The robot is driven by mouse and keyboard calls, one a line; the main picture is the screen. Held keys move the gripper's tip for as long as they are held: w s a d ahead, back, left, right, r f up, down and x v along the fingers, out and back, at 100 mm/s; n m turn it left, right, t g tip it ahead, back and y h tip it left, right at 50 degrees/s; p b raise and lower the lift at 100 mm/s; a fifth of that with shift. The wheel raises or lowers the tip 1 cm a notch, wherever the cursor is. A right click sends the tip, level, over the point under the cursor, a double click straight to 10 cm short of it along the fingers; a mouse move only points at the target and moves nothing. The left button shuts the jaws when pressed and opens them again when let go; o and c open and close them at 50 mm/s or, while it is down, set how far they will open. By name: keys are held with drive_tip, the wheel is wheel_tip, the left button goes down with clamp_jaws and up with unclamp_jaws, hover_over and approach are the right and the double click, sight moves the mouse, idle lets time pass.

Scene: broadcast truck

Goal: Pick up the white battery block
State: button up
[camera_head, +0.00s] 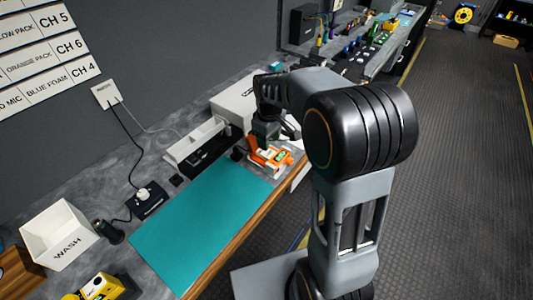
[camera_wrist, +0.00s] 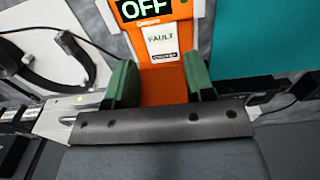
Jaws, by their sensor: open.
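My gripper is open, with its two green fingers (camera_wrist: 160,84) on either side of the lower part of an orange device. In the wrist view, the orange device (camera_wrist: 150,84) has a dark display reading OFF and a white panel (camera_wrist: 162,42) marked FAULT with a small black label. I cannot tell whether that white panel is the battery block or a label. In the head view, my gripper (camera_head: 262,143) is low over the bench at the orange device (camera_head: 279,158), partly hiding it. No other white battery block can be made out with certainty.
A teal mat (camera_head: 195,218) lies clear on the bench in front of the device. A white holder (camera_head: 197,140) stands behind it. A white WASH bin (camera_head: 60,234), a plugged-in black charger (camera_head: 147,200) and a yellow device (camera_head: 100,288) are to the left. Cables lie on the bench.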

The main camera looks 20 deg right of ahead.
sight(269, 153)
drive_tip(key=shift+s+f, duration=0.15)
drive_tip(key=shift+f, duration=2.65)
clamp_jaws()
drive_tip(key=shift+f, duration=0.1)
